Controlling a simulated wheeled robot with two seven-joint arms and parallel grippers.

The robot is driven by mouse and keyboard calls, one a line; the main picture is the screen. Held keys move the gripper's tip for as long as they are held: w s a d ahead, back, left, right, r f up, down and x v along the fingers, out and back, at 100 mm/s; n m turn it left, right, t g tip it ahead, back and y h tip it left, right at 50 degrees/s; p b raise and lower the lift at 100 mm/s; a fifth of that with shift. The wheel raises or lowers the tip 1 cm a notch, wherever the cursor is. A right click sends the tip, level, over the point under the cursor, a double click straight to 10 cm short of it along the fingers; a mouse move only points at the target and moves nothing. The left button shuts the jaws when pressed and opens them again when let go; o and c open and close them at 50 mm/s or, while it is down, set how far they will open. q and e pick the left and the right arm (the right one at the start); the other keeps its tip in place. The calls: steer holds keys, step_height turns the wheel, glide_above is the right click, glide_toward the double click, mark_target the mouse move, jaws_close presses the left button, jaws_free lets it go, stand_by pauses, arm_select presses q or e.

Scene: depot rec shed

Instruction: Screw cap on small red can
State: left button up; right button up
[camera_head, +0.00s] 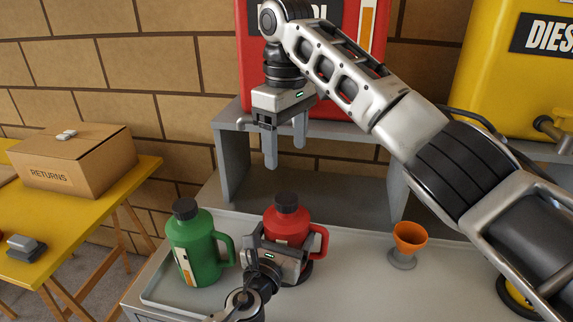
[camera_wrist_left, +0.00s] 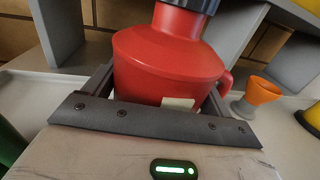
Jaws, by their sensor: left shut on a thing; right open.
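The small red can (camera_head: 285,226) stands upright on the grey bench, with a black cap (camera_head: 287,201) sitting on its top. How tightly the cap sits cannot be told. My left gripper (camera_head: 278,254) is shut around the can's body from the front, hiding its lower part. In the left wrist view the red can (camera_wrist_left: 168,62) lies between the two fingers, and only the underside of its dark cap (camera_wrist_left: 190,4) shows at the top edge. My right gripper (camera_head: 285,146) is open and empty, fingers pointing down, above the cap and clear of it.
A green can (camera_head: 195,252) with a dark cap stands close on the left. An orange funnel (camera_head: 409,238) on a grey holder stands to the right. A grey shelf (camera_head: 235,165) behind bears large red and yellow tanks. A yellow table (camera_head: 95,215) with a returns box is at left.

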arm_select(q)
steer(key=shift+f, duration=0.1)
arm_select(e)
steer(key=shift+r, duration=0.45)
arm_select(q)
steer(key=o, duration=1.8)
steer(key=shift+c, duration=0.2)
steer(key=shift+s, duration=0.1)
steer(key=v, duration=1.5)
steer(key=shift+s+a, duration=0.2)
steer(key=shift+s, duration=0.15)
arm_select(e)
steer(key=shift+f, duration=0.25)
